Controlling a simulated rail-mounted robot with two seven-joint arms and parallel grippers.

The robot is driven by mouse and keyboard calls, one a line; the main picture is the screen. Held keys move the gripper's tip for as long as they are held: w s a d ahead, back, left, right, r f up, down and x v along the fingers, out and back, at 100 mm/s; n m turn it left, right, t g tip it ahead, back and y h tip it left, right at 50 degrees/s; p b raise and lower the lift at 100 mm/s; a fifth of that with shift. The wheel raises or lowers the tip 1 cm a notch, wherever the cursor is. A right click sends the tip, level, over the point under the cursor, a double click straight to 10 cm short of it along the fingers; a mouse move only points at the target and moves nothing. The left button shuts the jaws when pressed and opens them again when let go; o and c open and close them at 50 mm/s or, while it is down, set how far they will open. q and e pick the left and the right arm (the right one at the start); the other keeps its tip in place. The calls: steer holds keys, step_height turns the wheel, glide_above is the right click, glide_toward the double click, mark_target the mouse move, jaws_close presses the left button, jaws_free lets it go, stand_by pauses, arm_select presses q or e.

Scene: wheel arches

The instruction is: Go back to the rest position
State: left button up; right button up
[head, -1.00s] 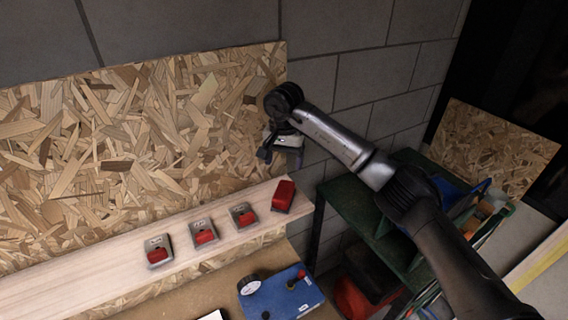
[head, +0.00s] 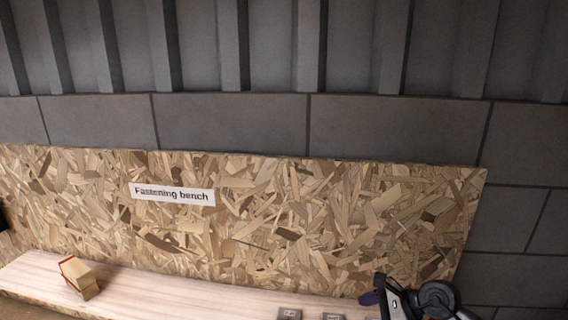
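My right gripper (head: 384,293) shows at the bottom right of the head view, in front of the lower edge of the chipboard panel and the wooden shelf. Its dark fingers are seen from a steep angle and partly cut off by the frame, so I cannot tell whether it is open or shut. A dark round wrist joint sits just right of it. My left gripper is not in view.
A chipboard panel (head: 290,220) labelled "Fastening bench" (head: 173,195) covers the lower wall. A wooden shelf (head: 180,298) runs below, with a tan and red box (head: 80,279) and small grey holders (head: 290,314) on it. Grey wall above is bare.

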steer(key=s+a+r+m+t+y+p, duration=0.1)
steer(key=s+a+m+t+y+p, duration=0.2)
steer(key=m+t, duration=0.7)
steer(key=s+a+r+m+t, duration=0.1)
steer(key=s+a+m+t, duration=0.25)
steer(key=m, duration=1.15)
steer(key=s+d+f+m+g+h+p, duration=0.1)
steer(key=s+d+f+m+g+h, duration=0.15)
steer(key=s+f+m+h, duration=0.55)
steer(key=s+d+f+m+g+h+p, duration=0.15)
steer(key=s+d+f+m+h, duration=0.3)
steer(key=m, duration=0.85)
steer(key=s+f+m+g, duration=0.1)
steer(key=s+g, duration=0.3)
steer(key=s, duration=0.6)
steer(key=s+f+m+g+p, duration=0.1)
steer(key=s+f+m+g, duration=0.1)
steer(key=s, duration=0.8)
steer(key=shift+d+f+m+g, duration=0.35)
steer(key=shift+m+g, duration=0.55)
steer(key=shift+g, duration=0.35)
